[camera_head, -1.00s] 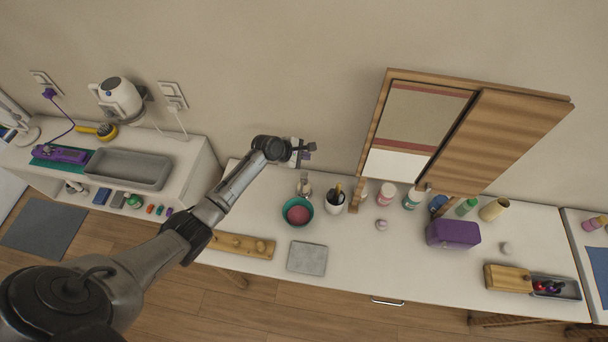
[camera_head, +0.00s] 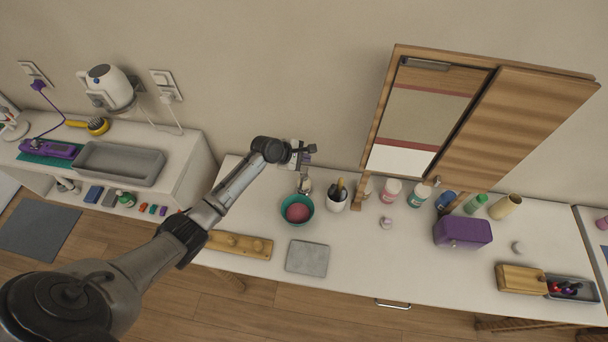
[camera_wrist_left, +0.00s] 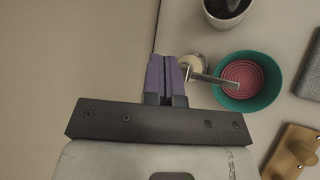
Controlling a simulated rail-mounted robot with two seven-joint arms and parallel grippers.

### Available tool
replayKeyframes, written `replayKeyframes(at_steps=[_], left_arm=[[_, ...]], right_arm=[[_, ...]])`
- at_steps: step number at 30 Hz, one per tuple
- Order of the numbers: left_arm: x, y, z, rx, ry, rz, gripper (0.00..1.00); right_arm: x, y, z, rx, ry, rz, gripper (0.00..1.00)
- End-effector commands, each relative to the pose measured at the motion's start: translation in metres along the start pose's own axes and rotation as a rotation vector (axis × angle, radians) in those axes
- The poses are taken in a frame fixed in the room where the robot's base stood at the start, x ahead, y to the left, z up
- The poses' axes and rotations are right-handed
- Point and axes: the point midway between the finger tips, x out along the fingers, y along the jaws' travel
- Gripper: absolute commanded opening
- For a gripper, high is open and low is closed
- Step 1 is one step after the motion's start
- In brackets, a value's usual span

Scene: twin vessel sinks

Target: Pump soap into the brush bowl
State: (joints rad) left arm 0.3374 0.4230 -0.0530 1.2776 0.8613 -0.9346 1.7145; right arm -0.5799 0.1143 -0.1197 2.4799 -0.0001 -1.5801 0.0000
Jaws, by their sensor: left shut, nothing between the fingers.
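The brush bowl (camera_head: 297,210) is teal with a pink ringed inside and stands on the white counter. It also shows in the left wrist view (camera_wrist_left: 258,106). The soap pump (camera_head: 305,187) stands just behind the bowl. In the left wrist view, the pump's metal spout (camera_wrist_left: 211,78) reaches over the bowl's rim. My left gripper (camera_head: 306,163) is above the pump in the head view, pointing down. Its purple fingertips (camera_wrist_left: 168,76) are shut together with nothing between them and partly cover the pump. I cannot tell whether they touch the pump head. My right gripper is not in view.
A white cup (camera_head: 337,201) with brushes stands right of the bowl. A wooden peg rack (camera_head: 238,245) and a grey tile (camera_head: 306,258) lie in front. A mirror cabinet (camera_head: 440,120) stands at the right, with several bottles and a purple box (camera_head: 463,233) below it.

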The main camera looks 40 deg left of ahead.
Motion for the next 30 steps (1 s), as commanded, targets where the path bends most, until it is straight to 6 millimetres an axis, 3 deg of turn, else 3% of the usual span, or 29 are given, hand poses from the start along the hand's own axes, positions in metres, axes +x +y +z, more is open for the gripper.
replayKeyframes(at_steps=[2, 11, 30], left_arm=[[0.011, -0.008, -0.008, 0.002, 0.000, 0.000, 0.00], [0.024, -0.017, -0.018, 0.000, 0.000, 0.000, 0.00], [0.024, -0.018, -0.018, 0.000, 0.000, 0.000, 0.00]], right_arm=[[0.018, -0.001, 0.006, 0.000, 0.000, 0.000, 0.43], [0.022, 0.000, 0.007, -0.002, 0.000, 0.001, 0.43], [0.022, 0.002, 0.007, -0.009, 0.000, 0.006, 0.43]])
